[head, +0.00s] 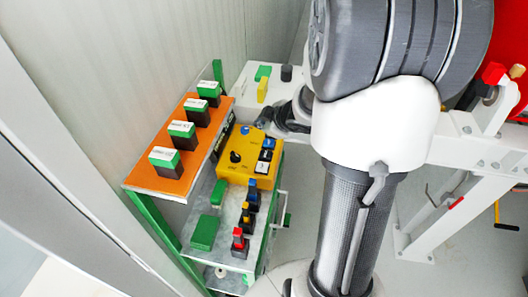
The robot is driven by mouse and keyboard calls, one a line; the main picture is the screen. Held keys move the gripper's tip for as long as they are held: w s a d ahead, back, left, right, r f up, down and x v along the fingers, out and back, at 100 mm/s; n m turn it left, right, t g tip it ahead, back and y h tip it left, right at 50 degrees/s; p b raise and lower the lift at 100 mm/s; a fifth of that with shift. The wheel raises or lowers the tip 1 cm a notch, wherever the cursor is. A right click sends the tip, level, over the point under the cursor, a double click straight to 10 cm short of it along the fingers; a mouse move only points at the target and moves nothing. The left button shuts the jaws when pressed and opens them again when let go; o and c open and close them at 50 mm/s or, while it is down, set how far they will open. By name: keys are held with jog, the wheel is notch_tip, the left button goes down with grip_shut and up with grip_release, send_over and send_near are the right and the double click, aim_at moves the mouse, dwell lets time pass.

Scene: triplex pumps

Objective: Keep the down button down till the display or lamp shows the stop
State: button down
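A yellow control box (236,172) sits on the rack, with a black knob (236,157), a round blue part (245,130) and two dark buttons with white and blue faces, an upper one (268,143) and a lower one (263,167). Their labels are too small to read, so I cannot tell which is the down button. A dark strip (222,136), possibly a display, stands beside the box's left edge; no reading or lit lamp is legible. My gripper (268,122) is dark and partly hidden by my arm. Its tip is at the box's far right corner; contact and finger opening are unclear.
An orange shelf (150,180) with several green-topped black blocks stands left. A lower grey shelf (228,240) holds red, yellow and blue switches and green blocks. A white surface (240,80) with green and yellow blocks lies behind. A white frame (470,150) stands right.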

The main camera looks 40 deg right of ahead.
jog(key=b, duration=0.8)
send_over(264, 155)
notch_tip(264, 155, down, 8)
jog(key=shift+w+f, duration=0.1)
jog(key=shift+f, duration=0.05)
jog(key=shift+f+b, duration=0.25)
jog(key=shift+b, duration=0.05)
jog(key=shift+f, duration=0.1)
dwell(0.6)
jog(key=shift+f, duration=0.35)
jog(key=shift+f+b, duration=0.5)
jog(key=shift+b, duration=0.1)
dwell(0.5)
dwell(2.8)
jog(key=shift+r+p, duration=1)
jog(key=shift+p, duration=0.1)
notch_tip(264, 155, up, 5)
jog(key=p, duration=0.5)
